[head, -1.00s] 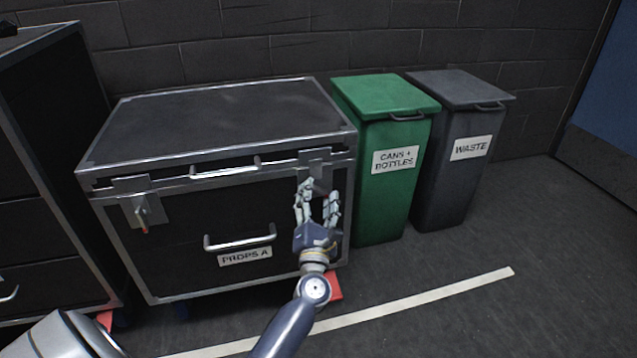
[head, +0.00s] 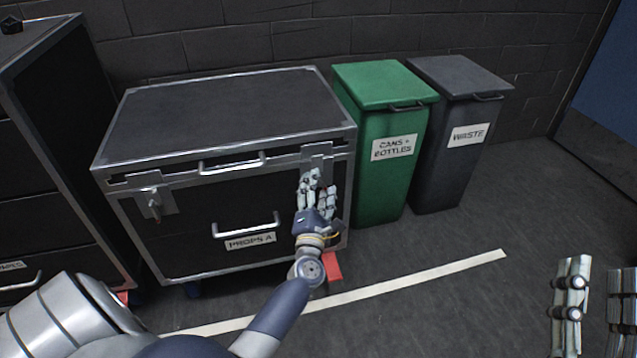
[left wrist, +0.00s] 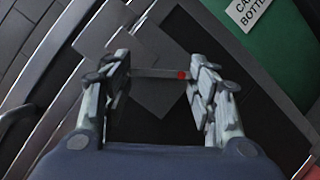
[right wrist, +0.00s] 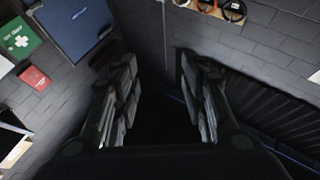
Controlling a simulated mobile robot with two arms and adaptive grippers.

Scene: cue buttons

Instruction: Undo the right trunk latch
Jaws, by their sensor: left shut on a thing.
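The trunk (head: 215,115) is a black case with metal edges and a "PROPS A" label, its lid down. Its right latch (head: 317,160) is a grey plate on the front right, partly hidden by my left gripper (head: 318,188). In the left wrist view the latch's thin grey lever with a red tip (left wrist: 158,73) lies between the fingers of my left gripper (left wrist: 158,80), which is shut on it. The left latch (head: 155,201) hangs on the trunk's front left. My right gripper (head: 596,300) is open and empty at the lower right, away from the trunk.
A green bin (head: 385,180) marked "CANS + BOTTLES" stands close to the trunk's right side, with a grey "WASTE" bin (head: 447,180) beside it. A dark drawer cabinet (head: 50,160) is at the left. Open floor with a pale tape line (head: 420,283) lies in front.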

